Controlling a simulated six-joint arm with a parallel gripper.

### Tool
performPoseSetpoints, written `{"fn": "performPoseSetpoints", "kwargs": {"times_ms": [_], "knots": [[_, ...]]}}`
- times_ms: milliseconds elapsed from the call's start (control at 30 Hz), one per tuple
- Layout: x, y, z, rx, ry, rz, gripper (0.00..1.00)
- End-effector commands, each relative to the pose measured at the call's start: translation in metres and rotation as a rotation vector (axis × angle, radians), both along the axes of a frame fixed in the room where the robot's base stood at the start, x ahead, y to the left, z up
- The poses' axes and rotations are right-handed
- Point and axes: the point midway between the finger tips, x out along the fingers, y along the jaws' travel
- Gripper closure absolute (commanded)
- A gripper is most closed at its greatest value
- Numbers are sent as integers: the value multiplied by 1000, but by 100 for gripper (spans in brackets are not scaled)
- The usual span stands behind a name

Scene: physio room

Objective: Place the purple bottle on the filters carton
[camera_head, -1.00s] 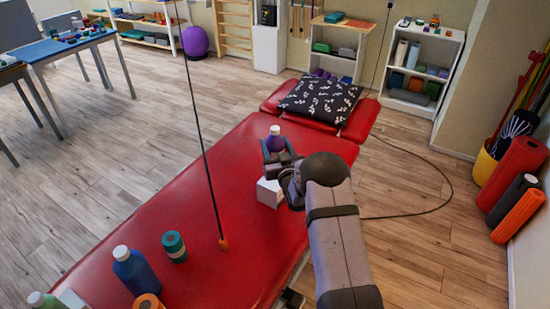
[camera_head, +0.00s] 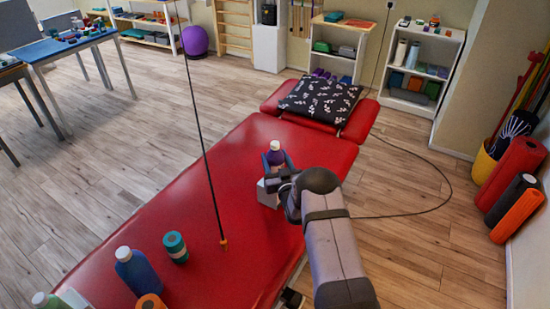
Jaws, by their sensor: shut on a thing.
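The purple bottle (camera_head: 275,157) with a white cap stands upright in my gripper (camera_head: 277,168), which is shut on it. Its lower part is hidden by the gripper. The filters carton, a white box (camera_head: 266,195), sits on the red treatment table (camera_head: 225,185), just below the gripper in the picture. My gripper and wrist cover the carton's upper and right parts. I cannot tell whether the bottle touches the carton's top.
A blue bottle (camera_head: 136,270), a teal roll (camera_head: 175,246) and an orange roll (camera_head: 150,301) stand at the table's near left. A thin dark cord (camera_head: 203,140) hangs down to the table left of the carton. A patterned pillow (camera_head: 319,98) lies at the far end.

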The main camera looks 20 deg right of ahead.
Motion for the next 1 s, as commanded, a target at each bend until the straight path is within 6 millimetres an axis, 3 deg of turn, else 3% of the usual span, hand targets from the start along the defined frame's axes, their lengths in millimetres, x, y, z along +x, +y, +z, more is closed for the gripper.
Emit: {"fn": "performPoseSetpoints", "kwargs": {"times_ms": [300,333,400,833,1000], "knots": [[1,0,-1,0,-7,0,88],[0,0,-3,0,0,0,41],[0,0,-2,0,1,0,30],[0,0,2,0,0,0,30],[-12,0,-1,0,2,0,30]]}}
